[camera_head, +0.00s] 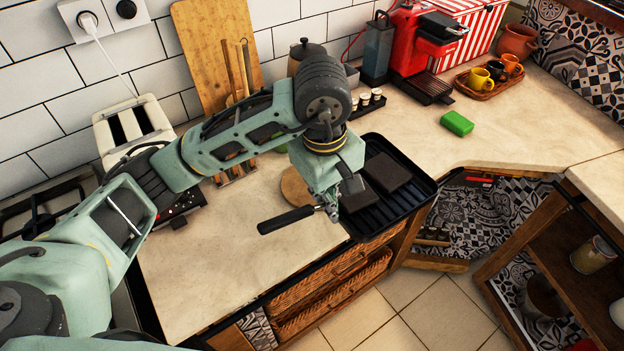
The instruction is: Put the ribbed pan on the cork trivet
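The black ribbed pan (405,206) is on the counter near its front edge, with dark flat slabs in it. A black handle (287,219) points left from beside my gripper, apparently the pan's. My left gripper (331,211) points down at the handle's inner end, at the pan's left side. Its fingers are small and partly hidden, so I cannot tell whether they are shut on the handle. The round brown cork trivet (293,187) lies on the counter just left of the gripper, partly covered by it. My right gripper is out of view.
A toaster (128,127), cutting board (215,55) and dark pot (305,52) stand along the wall. A red coffee machine (415,45), a green sponge (457,123) and a cup tray (488,82) are to the right. The counter's front left (220,265) is bare.

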